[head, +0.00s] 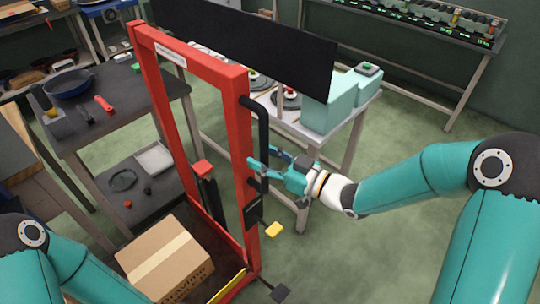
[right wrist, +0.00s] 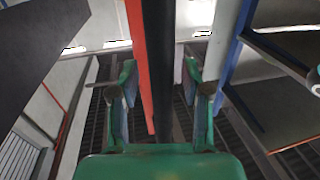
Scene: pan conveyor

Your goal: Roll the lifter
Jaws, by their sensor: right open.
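The lifter (head: 240,150) is an upright red frame in the middle of the head view, with a cardboard box (head: 165,258) low at its base. A black handle (head: 263,130) runs down the near right post. My right gripper (head: 262,157) is open at the handle's lower part, coming from the right. In the right wrist view the black handle (right wrist: 158,60) stands upright between the two open fingers of the right gripper (right wrist: 160,88), with the red post (right wrist: 137,60) just left of it. Contact cannot be told. My left gripper is out of view.
A grey table (head: 95,118) with a pan (head: 68,83) stands left of the lifter. A white table (head: 352,108) with teal boxes (head: 330,105) stands behind it. Green floor (head: 400,255) is clear at right.

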